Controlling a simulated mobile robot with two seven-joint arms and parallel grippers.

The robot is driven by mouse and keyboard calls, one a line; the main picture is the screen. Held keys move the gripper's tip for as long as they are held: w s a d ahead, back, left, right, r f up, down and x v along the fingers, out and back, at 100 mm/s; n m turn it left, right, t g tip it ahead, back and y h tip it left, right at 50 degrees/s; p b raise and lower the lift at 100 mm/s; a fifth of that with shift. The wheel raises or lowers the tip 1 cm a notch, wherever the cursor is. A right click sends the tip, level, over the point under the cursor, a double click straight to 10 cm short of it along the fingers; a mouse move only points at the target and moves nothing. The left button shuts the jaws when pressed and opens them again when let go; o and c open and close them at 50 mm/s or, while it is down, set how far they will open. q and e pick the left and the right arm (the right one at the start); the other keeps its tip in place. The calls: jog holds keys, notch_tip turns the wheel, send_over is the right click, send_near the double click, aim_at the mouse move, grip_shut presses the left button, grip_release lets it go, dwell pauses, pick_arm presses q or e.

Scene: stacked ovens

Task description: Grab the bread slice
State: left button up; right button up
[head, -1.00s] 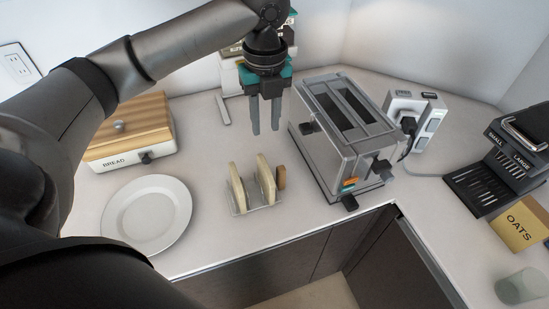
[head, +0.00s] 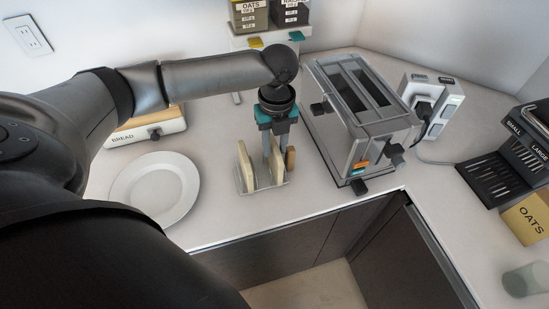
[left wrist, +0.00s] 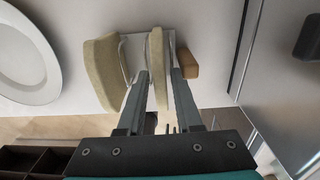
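A small toast rack (head: 262,188) on the counter holds two pale bread slices, a left one (head: 246,166) and a right one (head: 276,172). In the left wrist view the left slice (left wrist: 103,72) stands clear of my fingers, and the right slice (left wrist: 156,55) lies between them. My left gripper (head: 273,154) points down at the rack; it also shows in the left wrist view (left wrist: 160,72). Its fingers are apart, one on each side of the right slice, with a gap visible on the right finger's side. My right gripper is not in view.
A brown block (head: 291,158) stands just right of the right slice. A toaster (head: 360,115) is close on the right. A white plate (head: 155,188) lies to the left, with a bread box (head: 150,132) behind it. The counter's front edge is near the rack.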

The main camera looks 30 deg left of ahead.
pick_arm(q)
jog(key=shift+f, duration=0.6)
grip_shut()
